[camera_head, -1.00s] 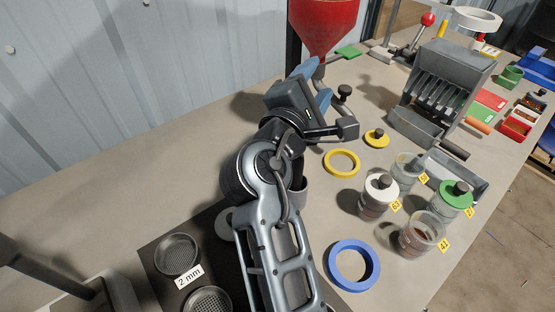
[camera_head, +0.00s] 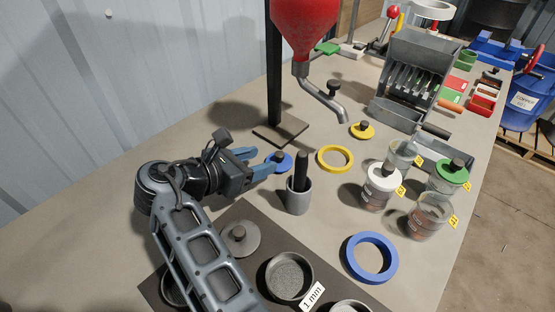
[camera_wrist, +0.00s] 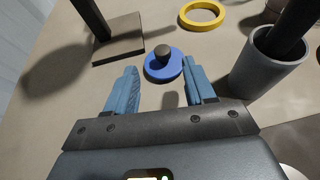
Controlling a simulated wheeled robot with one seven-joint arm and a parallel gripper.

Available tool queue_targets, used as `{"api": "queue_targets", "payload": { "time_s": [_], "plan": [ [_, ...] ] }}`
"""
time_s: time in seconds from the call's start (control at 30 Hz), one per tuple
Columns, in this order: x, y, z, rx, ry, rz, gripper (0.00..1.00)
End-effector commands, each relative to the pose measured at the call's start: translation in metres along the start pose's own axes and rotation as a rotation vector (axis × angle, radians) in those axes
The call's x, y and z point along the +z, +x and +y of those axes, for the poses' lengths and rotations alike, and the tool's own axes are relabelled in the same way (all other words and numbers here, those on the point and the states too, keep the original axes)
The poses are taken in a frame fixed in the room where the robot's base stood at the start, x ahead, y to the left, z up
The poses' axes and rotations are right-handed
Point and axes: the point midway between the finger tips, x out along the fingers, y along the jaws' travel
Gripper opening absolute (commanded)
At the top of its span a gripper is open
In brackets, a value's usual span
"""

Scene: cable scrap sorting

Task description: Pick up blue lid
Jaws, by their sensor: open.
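The blue lid (camera_head: 279,161) is a flat blue disc with a dark knob. It lies on the table between the hopper stand's base and the grey cup. It also shows in the wrist view (camera_wrist: 154,68), just beyond and between my fingertips. My gripper (camera_head: 262,162) is open and low over the table, with its blue fingers pointing at the lid. In the wrist view my gripper (camera_wrist: 160,79) has one finger on each side of the line to the lid's knob, with nothing held between them.
The grey cup with a dark pestle (camera_head: 299,196) stands close right of the lid. The stand's square base (camera_head: 281,130) lies behind it. A yellow ring (camera_head: 321,159), a blue ring (camera_head: 349,264) and several jars are further right. Bare table lies left of my gripper.

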Motion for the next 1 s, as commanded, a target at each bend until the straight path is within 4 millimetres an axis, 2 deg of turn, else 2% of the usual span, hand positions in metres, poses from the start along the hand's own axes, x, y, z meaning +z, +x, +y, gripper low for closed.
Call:
{"api": "queue_targets", "payload": {
  "time_s": [0.2, 0.3, 0.57, 1.0],
  "plan": [
    [0.001, 0.032, -0.004, -0.002, 0.001, 0.0, 0.54],
    [0.0, 0.04, -0.003, -0.001, 0.001, 0.0, 0.54],
    [0.0, 0.043, -0.003, 0.001, 0.001, 0.0, 0.54],
    [0.0, 0.043, -0.003, 0.001, 0.002, 0.0, 0.14]
  ]
}}
